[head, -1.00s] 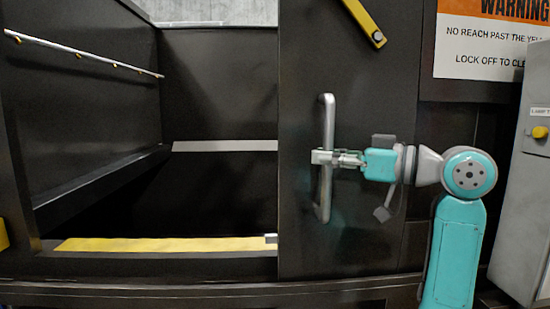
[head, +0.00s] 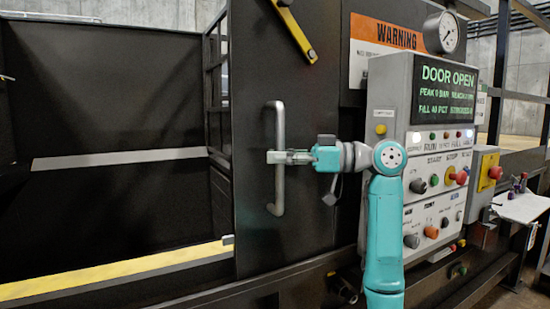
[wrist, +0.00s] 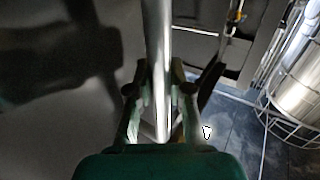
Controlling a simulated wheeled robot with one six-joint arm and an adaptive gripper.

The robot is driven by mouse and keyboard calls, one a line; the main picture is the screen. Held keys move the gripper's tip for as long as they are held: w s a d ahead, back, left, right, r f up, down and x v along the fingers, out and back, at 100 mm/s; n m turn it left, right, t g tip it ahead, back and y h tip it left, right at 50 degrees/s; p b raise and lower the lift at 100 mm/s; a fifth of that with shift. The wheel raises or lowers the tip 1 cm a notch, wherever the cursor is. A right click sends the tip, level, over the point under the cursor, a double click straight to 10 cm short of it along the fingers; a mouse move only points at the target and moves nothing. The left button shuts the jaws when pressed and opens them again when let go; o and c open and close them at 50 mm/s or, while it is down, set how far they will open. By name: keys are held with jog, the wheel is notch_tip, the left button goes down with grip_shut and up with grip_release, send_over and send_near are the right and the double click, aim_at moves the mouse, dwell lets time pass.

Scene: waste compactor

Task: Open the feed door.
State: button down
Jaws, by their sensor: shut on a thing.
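The feed door (head: 253,100) is a dark upright panel with a vertical silver bar handle (head: 279,122). It stands to the right of a wide open gap into the dark chamber (head: 110,100). My gripper (head: 276,157) is shut around the handle near its middle, reaching in from the right. In the wrist view the handle (wrist: 157,40) runs upright between the two fingers of my gripper (wrist: 160,88). The screen (head: 447,90) on the control cabinet reads "DOOR OPEN".
A yellow sill (head: 120,267) edges the opening's bottom. A yellow bar (head: 295,32) slants above the handle. The grey control cabinet (head: 385,100) with knobs and buttons stands close right of my arm. A red emergency button (head: 494,172) and a white shelf (head: 522,206) are farther right.

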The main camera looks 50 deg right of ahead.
jog(key=c, duration=1.1)
grip_release()
jog(key=shift+o, duration=0.2)
jog(key=v, duration=0.7)
jog(key=shift+s, duration=0.15)
jog(key=shift+d, duration=0.2)
